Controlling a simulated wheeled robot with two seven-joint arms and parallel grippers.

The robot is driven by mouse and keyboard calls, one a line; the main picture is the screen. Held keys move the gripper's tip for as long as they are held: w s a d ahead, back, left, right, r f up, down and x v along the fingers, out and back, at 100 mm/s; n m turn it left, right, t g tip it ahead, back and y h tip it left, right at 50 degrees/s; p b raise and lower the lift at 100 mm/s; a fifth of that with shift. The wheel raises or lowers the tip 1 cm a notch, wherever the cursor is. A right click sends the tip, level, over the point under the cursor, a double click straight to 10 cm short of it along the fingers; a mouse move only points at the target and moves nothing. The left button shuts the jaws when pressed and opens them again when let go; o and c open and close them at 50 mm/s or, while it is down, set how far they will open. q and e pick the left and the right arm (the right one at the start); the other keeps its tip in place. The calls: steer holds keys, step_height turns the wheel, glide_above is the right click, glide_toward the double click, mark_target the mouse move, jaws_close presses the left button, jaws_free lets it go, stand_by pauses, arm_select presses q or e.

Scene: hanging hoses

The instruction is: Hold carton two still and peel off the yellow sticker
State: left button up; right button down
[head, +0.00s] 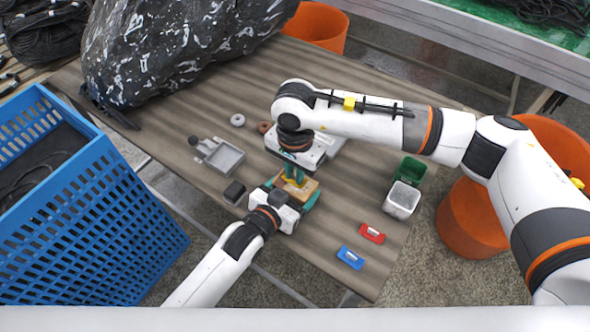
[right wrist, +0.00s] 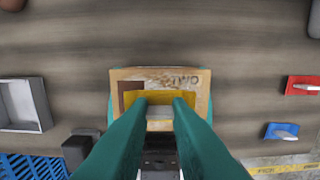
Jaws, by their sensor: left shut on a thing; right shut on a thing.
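Carton two (head: 305,191) is a small tan box on the table, with "TWO" printed on its top (right wrist: 188,78) in the right wrist view. My left gripper (head: 291,193) is shut on the carton, with a teal finger along each side. The yellow sticker (right wrist: 160,95) lies across the carton's top; a bit of yellow also shows in the head view (head: 297,179). My right gripper (right wrist: 160,102) points down over the carton and is shut on the sticker's near part. The fingertips hide part of it, and I cannot tell how much is lifted.
A grey tray (head: 222,160) and a dark block (head: 234,192) are left of the carton. A black bag (head: 170,50) fills the back left.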

steer(key=shift+r, duration=0.3)
steer(key=shift+r, duration=2.9)
arm_select(q)
steer(key=o, duration=0.9)
steer(key=shift+s+a, duration=0.1)
steer(key=v, duration=1.1)
steer(key=shift+s+a+r, duration=0.15)
steer(key=shift+s+r, duration=0.05)
steer(key=shift+s, duration=0.1)
steer(key=shift+r, duration=0.2)
arm_select(e)
steer(key=shift+r, duration=0.2)
